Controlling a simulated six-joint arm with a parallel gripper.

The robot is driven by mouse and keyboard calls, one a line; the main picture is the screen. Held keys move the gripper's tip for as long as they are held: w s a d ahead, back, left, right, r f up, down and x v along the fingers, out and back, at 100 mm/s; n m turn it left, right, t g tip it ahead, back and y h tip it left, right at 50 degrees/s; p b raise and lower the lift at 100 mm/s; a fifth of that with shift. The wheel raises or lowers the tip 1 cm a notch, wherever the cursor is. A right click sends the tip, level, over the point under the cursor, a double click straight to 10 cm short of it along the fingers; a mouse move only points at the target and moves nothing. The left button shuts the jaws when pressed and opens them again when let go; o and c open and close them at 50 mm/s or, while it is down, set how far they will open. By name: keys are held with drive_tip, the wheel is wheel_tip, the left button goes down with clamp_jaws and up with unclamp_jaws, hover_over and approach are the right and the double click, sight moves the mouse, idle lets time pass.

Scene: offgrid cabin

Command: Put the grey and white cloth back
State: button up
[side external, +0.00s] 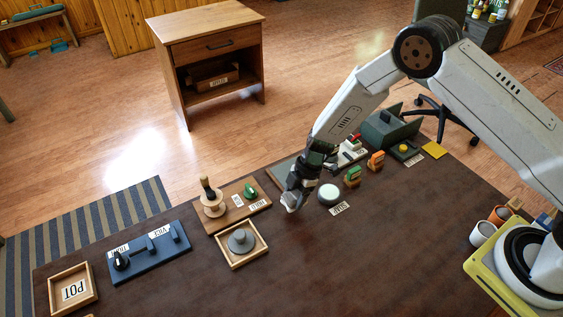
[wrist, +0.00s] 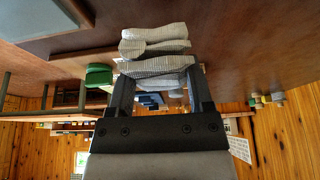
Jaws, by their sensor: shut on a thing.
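The grey and white cloth (wrist: 155,48) is folded or bunched and shows in the wrist view between the two dark fingers of my gripper (wrist: 158,74). My gripper is shut on it. In the side external view my gripper (side external: 290,196) points down over the middle of the dark table, and the cloth (side external: 291,203) shows as a small pale patch at its tips. I cannot tell whether the cloth touches the tabletop.
A round white-topped item (side external: 329,194) stands close right of my gripper. A wooden board with a spool-like post (side external: 212,200) and a shallow tray with a grey knobbed disc (side external: 241,242) lie to its left. The front middle of the table (side external: 350,265) is clear.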

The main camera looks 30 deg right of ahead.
sight(293, 202)
drive_tip(key=shift+w+f, duration=0.25)
drive_tip(key=shift+f, duration=1.6)
drive_tip(key=shift+f, duration=0.1)
drive_tip(key=o, duration=1.1)
drive_tip(key=v, duration=1.2)
